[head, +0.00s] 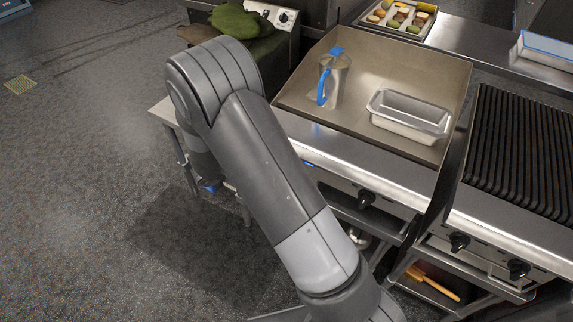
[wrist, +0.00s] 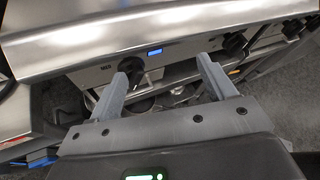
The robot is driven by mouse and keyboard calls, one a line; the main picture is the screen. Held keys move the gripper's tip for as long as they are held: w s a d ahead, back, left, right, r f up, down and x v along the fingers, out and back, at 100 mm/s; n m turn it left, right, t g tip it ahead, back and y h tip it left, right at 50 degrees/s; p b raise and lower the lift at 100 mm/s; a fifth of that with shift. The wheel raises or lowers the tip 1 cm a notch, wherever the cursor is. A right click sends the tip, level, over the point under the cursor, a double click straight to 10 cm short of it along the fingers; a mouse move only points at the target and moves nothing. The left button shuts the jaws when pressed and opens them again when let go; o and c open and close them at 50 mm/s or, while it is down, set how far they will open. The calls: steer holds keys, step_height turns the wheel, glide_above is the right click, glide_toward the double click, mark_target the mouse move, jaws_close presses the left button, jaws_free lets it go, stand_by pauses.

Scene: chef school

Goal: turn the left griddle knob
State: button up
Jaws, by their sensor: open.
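The left griddle knob (wrist: 131,68) is black and sits on the steel front panel in the wrist view, left of a small blue display (wrist: 154,52). My gripper (wrist: 163,72) is open and empty, with its fingers spread below the griddle's front edge. The left fingertip is close to the knob and overlaps part of it in the picture; I cannot tell whether they touch. The right fingertip lies to the right of the display. In the head view, my arm hides the left knob and the gripper. The griddle's right knob (head: 366,198) is visible there.
A metal pitcher (head: 334,80) with a blue handle and a loaf pan (head: 410,115) stand on the griddle (head: 372,68). A ribbed grill (head: 522,145) with its own knobs (head: 459,242) is to the right. Open floor lies to the left.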

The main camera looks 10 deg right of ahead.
step_height(320, 180, down, 12)
steer(key=a+n+t, duration=0.1)
steer(key=n+t, duration=0.7)
steer(key=n, duration=0.7)
steer(key=x, duration=1)
steer(key=shift+r, duration=0.2)
steer(key=shift+c, duration=0.6)
steer(key=c, duration=0.9)
steer(key=shift+o, duration=0.2)
